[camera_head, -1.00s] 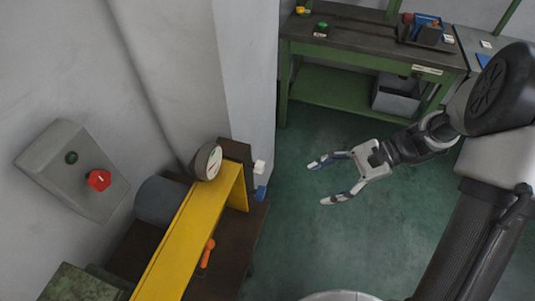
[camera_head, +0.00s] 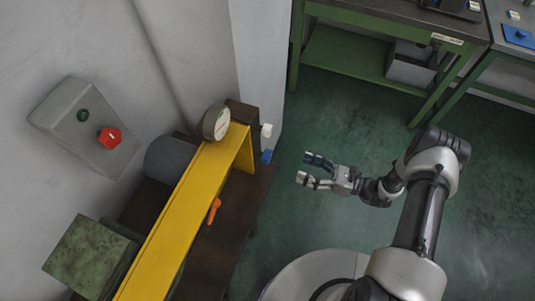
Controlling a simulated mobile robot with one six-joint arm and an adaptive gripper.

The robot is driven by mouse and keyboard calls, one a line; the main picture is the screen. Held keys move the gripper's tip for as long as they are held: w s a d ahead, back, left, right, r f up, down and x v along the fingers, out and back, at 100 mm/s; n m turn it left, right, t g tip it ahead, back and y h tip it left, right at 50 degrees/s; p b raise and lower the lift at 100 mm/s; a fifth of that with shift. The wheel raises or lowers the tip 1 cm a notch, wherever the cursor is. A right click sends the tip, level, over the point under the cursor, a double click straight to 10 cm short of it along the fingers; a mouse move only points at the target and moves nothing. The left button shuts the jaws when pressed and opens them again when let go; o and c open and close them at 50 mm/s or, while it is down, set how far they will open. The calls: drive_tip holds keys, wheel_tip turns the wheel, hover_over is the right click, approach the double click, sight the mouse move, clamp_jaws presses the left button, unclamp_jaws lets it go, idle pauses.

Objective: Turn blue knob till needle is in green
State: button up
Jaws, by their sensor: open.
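The blue knob (camera_head: 266,156) sits on the right side of the machine, near the end of its yellow guard. A white knob (camera_head: 266,130) is just above it. The round gauge (camera_head: 216,122) with a pale face stands at the top end of the yellow guard; its needle and green zone are too small to read surely. My gripper (camera_head: 311,169) is open and empty, to the right of the blue knob and apart from it, with its fingers pointing left toward the machine.
The yellow guard (camera_head: 190,205) runs along the dark machine, with an orange lever (camera_head: 214,210) beside it. A grey wall box (camera_head: 87,128) carries a red knob (camera_head: 109,138) and a green button. A green workbench (camera_head: 380,70) stands at the back. The green floor between is clear.

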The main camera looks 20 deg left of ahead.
sight(271, 156)
drive_tip(key=a, duration=0.9)
drive_tip(key=w+a+b, duration=0.1)
drive_tip(key=a, duration=0.4)
drive_tip(key=shift+a, duration=0.15)
drive_tip(key=shift+c, duration=0.5)
drive_tip(key=c, duration=1)
